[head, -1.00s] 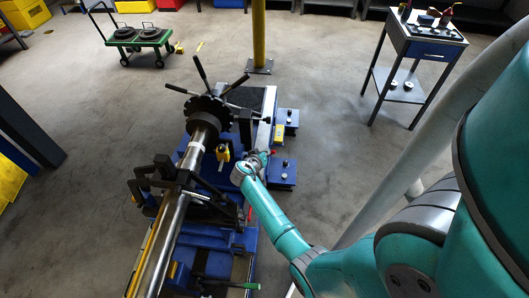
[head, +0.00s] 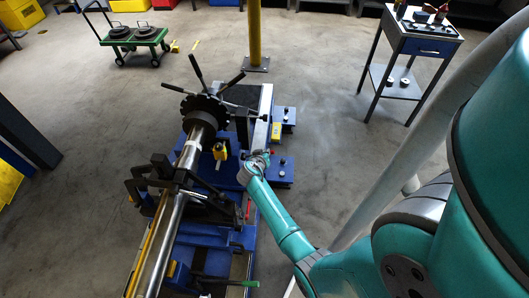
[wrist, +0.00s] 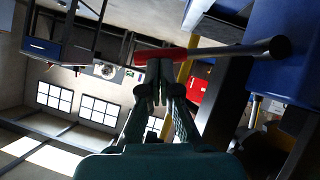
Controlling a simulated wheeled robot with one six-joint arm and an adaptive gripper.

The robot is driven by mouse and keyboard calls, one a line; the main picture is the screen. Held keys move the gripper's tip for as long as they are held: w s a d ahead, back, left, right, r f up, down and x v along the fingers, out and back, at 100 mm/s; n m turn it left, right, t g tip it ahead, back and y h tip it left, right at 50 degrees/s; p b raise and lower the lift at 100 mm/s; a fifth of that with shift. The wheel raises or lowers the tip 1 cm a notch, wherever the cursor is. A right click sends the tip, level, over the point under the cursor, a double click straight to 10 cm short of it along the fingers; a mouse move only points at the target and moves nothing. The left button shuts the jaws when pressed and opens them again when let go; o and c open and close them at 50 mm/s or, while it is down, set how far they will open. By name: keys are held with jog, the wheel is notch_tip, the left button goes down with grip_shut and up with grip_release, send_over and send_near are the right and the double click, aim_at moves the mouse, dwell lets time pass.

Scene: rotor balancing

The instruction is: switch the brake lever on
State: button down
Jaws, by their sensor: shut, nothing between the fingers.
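A lever with a red grip (wrist: 172,53) and a grey rod (wrist: 235,50) lies across the wrist view; I take it for the brake lever. The rod ends in a dark round end at the right. My gripper (wrist: 158,70) is shut with nothing between its fingers, its tips right at the red grip. I cannot tell whether they touch it. My wrist hides most of the lever there.
The balancing machine holds a long steel shaft (head: 166,240) and a dark toothed disc with rods (head: 204,108) sticking out. A green-handled lever (head: 238,284) is at the front. A yellow post (head: 254,35), a green cart (head: 135,42) and a side table (head: 425,47) stand beyond.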

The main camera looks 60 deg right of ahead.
notch_tip(320, 180, down, 9)
jog(key=s+m+t+y, duration=0.1)
jog(key=m+t+y, duration=0.1)
jog(key=m+t, duration=0.2)
jog(key=shift+s+d+m+t, duration=0.3)
jog(key=shift+s+d+t, duration=0.1)
jog(key=shift+t, duration=0.3)
jog(key=shift+w, duration=0.1)
